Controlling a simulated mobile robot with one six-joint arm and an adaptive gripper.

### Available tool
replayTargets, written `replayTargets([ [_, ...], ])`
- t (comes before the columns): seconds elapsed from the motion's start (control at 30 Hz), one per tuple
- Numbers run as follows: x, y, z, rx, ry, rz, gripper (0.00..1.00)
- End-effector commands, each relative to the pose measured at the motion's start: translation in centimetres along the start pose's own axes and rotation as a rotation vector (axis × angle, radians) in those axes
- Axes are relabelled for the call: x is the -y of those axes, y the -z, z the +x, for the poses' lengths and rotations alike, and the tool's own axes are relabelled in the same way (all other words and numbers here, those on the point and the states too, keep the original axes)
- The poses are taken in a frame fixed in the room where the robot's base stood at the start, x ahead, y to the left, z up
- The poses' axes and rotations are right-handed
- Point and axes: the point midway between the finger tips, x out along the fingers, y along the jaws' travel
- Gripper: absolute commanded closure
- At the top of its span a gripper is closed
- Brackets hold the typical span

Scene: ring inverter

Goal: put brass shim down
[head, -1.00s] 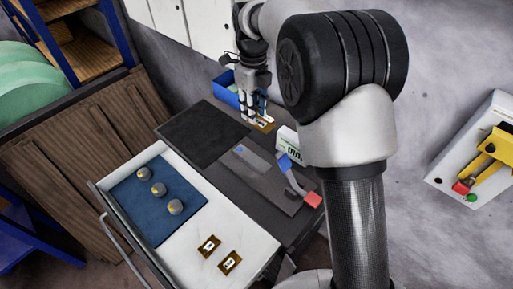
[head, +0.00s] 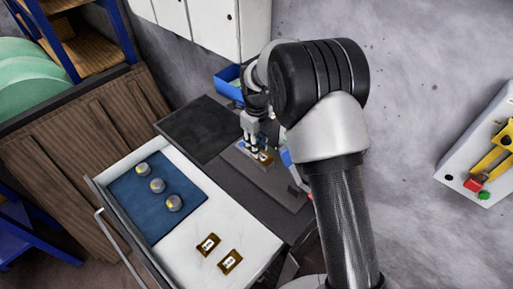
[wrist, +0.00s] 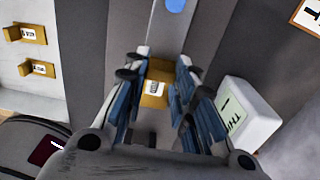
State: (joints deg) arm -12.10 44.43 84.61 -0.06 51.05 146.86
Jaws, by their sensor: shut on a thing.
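The brass shim (head: 265,158) is a small brass-coloured piece with a white label, held between the fingers of my gripper (head: 259,148). In the wrist view the shim (wrist: 155,88) shows between the blue-padded fingers of my gripper (wrist: 155,100), label up. It is over the grey plate (head: 270,179) on the dark worktop; I cannot tell whether it touches the plate. Two more labelled brass shims (head: 208,244) (head: 230,262) lie on the white drawer floor, and also show at the left of the wrist view (wrist: 25,34) (wrist: 38,69).
A white block with a label reading like "THIN" (wrist: 248,112) stands right of my gripper. A dark mat (head: 199,130) lies left, with a blue bin (head: 229,84) behind. The open drawer holds a blue mat (head: 135,202) with three round knobs. My arm hides the worktop's right side.

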Motion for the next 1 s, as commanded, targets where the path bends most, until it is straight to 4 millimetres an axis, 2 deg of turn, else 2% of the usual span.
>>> replayTargets([
  [0.07, 0.02, -0.03, 0.91, 0.001, 0.001, 0.000, 1.00],
  [0.43, 0.03, -0.04, 1.23, 0.001, 0.001, 0.000, 1.00],
  [0.47, 0.02, -0.03, 1.18, 0.001, 0.001, 0.000, 0.74],
  [0.5, 0.02, -0.03, 1.15, 0.001, 0.001, 0.000, 0.71],
  [0.73, 0.02, -0.02, 1.13, 0.001, 0.001, 0.000, 0.56],
  [1.0, 0.01, -0.03, 1.11, 0.001, 0.001, 0.000, 0.56],
])
